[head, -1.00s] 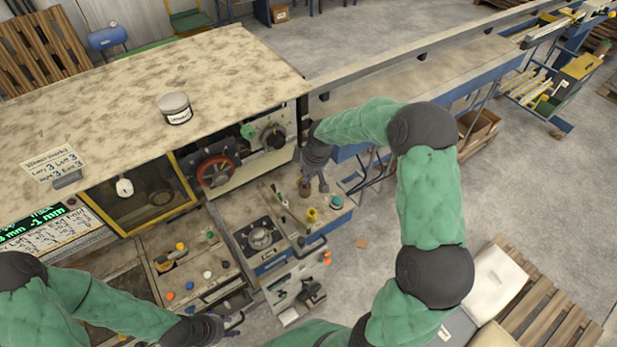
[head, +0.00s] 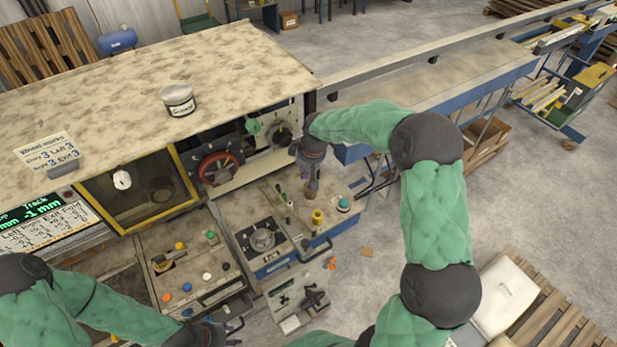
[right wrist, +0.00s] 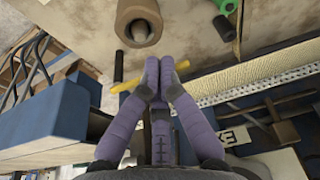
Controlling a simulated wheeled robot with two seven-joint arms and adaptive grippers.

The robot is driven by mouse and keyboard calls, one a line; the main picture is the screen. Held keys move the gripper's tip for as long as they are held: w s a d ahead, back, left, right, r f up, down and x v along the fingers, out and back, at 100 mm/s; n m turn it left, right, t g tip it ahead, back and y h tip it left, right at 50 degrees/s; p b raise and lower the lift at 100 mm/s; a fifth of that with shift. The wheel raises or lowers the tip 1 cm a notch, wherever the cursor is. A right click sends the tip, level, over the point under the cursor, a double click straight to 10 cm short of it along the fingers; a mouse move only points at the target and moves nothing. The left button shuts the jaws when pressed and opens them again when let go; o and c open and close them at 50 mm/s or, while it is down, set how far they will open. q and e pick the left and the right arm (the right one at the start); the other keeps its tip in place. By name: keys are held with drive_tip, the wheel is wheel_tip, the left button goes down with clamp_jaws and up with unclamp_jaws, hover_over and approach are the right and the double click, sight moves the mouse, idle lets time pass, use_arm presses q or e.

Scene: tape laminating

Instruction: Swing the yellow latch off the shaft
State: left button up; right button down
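The yellow latch (right wrist: 126,84) is a thin bar in the right wrist view. It shows on both sides of my right gripper (right wrist: 160,64), and the fingertips hide its middle. The fingertips are close together at the bar; I cannot tell whether they grip it or are just in front of it. A black rod (right wrist: 118,70) crosses near its left end; I cannot tell whether it is the shaft. In the head view my right gripper (head: 312,186) points down at the bench, where the latch is not clear. My left gripper (head: 232,331) looks open and empty at the bottom.
A brown hollow cylinder (right wrist: 139,24) stands just beyond the right fingertips. A yellow pot (head: 318,217) and a teal-topped pot (head: 344,205) stand on the bench nearby. A red handwheel (head: 218,168) is to the left. A control panel (head: 187,272) lies nearer my left gripper.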

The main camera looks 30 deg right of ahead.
drive_tip(key=shift+w+a, duration=0.15)
drive_tip(key=shift+w, duration=0.15)
idle(0.6)
